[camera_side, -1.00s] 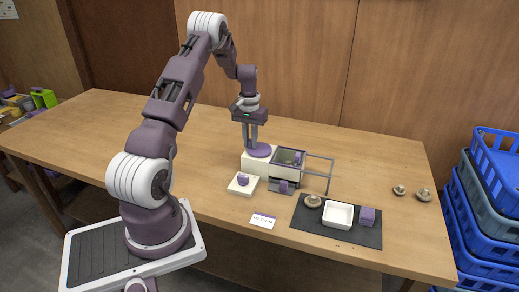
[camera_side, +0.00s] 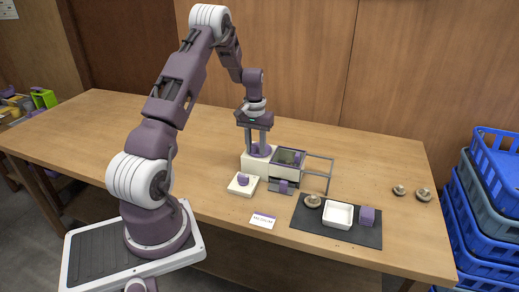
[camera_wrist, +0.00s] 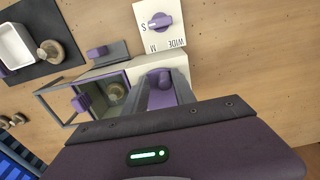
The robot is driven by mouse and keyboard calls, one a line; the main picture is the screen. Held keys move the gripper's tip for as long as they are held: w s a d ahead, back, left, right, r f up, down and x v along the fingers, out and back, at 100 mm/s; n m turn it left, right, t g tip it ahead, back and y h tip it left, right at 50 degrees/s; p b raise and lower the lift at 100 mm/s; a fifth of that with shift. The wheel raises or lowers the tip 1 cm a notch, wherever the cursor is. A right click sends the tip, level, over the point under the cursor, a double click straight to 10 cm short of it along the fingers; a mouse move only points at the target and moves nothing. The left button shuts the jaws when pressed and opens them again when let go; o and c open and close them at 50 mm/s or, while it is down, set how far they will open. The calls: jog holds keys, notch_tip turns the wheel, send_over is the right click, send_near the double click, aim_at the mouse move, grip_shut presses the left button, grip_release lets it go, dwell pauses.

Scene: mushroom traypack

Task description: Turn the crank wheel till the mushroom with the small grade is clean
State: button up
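The purple crank wheel (camera_side: 261,151) lies flat on the left of a cream machine (camera_side: 256,164). My gripper (camera_side: 257,148) points straight down at the wheel, its two fingers apart with a visible gap. In the wrist view a purple upright knob (camera_wrist: 160,82) shows on the wheel near the fingers; the fingertips are largely hidden, so contact is unclear. A brownish mushroom (camera_wrist: 117,93) sits in the machine's glass-topped chamber, beside a purple block (camera_wrist: 82,102). The purple dial (camera_wrist: 159,22) on a white plate points to S. Another mushroom (camera_side: 313,201) lies on the dark mat.
The dark mat (camera_side: 305,226) also holds a white tray (camera_side: 338,215) and a purple block (camera_side: 367,215). A label card (camera_side: 262,221) lies in front. Two mushrooms, one here (camera_side: 423,195), lie at the right. A grey frame (camera_side: 318,172) juts right from the machine. The table's left is clear.

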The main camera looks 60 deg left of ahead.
jog(key=shift+s+f, duration=0.1)
jog(key=shift+s, duration=0.15)
jog(key=shift+r, duration=2.35)
jog(key=s+d+r+m+t, duration=0.3)
jog(key=d+r+m, duration=0.2)
jog(key=d+r, duration=1.55)
jog(key=s+d+m+t, duration=0.2)
jog(key=s+d+m, duration=0.2)
jog(key=s+d, duration=0.9)
jog(key=s, duration=0.3)
jog(key=shift+s+d, duration=0.15)
jog(key=shift+d, duration=0.2)
